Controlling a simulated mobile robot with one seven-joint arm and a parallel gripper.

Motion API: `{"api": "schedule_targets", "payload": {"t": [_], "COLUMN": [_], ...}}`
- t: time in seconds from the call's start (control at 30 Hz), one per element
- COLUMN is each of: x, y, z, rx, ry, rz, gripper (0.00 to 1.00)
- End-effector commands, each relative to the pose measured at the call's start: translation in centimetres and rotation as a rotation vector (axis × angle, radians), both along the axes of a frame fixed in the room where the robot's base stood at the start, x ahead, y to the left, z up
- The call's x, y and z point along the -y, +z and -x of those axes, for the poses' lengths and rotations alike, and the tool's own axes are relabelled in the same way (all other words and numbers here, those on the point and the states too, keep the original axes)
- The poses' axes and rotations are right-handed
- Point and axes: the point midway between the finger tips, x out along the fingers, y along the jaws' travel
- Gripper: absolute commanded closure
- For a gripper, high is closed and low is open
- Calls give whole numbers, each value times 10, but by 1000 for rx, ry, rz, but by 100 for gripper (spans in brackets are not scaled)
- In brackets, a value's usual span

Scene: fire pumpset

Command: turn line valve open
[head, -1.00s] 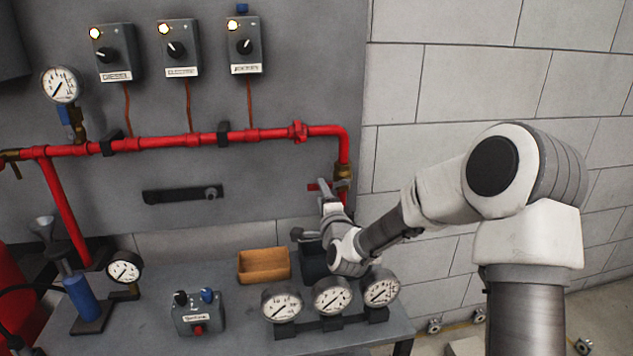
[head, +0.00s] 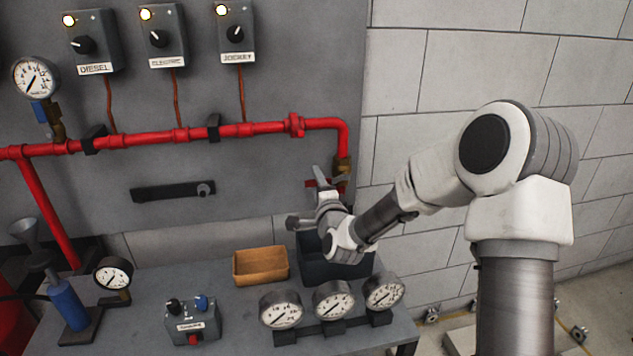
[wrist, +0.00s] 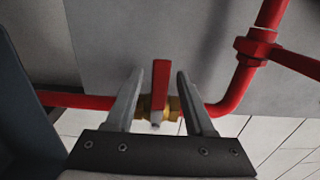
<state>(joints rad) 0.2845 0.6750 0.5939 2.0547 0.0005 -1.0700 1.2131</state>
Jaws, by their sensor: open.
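The line valve has a brass body (head: 342,170) on the red pipe at the panel's right edge, partly behind my gripper. Its red handle (head: 311,184) shows as a small piece beside my fingers. In the wrist view the red handle (wrist: 161,82) stands up from the brass body (wrist: 174,106), between my two fingers. My gripper (head: 307,198) is open at the valve. In the wrist view its fingertips (wrist: 160,72) are on either side of the handle, with a visible gap on each side.
A red pipe (head: 255,128) runs along the grey panel. Below the arm are a dark bin (head: 316,268), an orange tray (head: 258,280) and three gauges (head: 333,300) on the bench. A control box (head: 192,322) sits left. The block wall (head: 560,65) is on the right.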

Motion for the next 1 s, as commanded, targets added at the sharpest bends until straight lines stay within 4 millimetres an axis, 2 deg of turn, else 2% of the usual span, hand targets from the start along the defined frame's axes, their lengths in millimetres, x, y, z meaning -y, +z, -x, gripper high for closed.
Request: {"api": "schedule_targets", "payload": {"t": [0.1, 0.13, 0.4, 1.0], "x": [0, 0, 0, 0], "y": [0, 0, 0, 0], "z": [0, 0, 0, 0], "rx": [0, 0, 0, 0], "ry": [0, 0, 0, 0], "rz": [0, 0, 0, 0], "gripper": [46, 50, 98, 100]}}
